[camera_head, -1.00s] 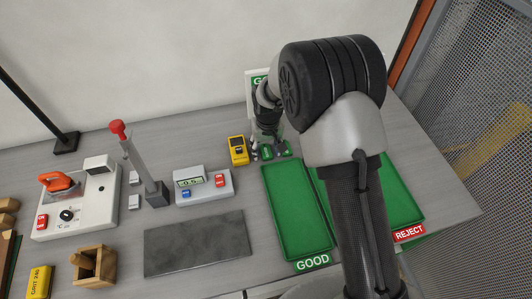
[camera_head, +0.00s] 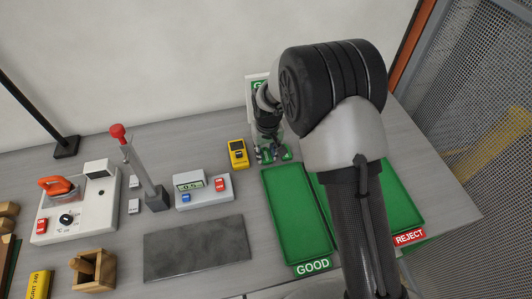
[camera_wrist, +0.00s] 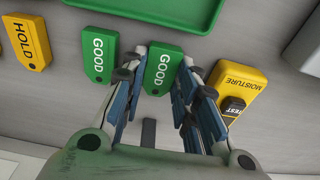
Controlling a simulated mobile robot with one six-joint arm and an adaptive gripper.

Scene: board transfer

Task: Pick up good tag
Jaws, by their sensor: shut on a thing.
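A green tag lettered GOOD (camera_wrist: 163,66) is between the fingertips of my gripper (camera_wrist: 162,78) in the wrist view. My gripper is shut on this tag by its two long sides. Whether the tag touches the table I cannot tell. A second green GOOD tag (camera_wrist: 98,56) lies to its left, apart from the fingers. In the head view my gripper (camera_head: 272,153) is low over the table behind the green GOOD tray (camera_head: 281,256), and the tags there are partly hidden by it.
A yellow moisture meter (camera_wrist: 239,90) lies close to the right finger; it also shows in the head view (camera_head: 238,153). A yellow HOLD tag (camera_wrist: 25,42) lies at far left. A scale (camera_head: 205,190) stands left of the GOOD tray, whose visible floor looks empty.

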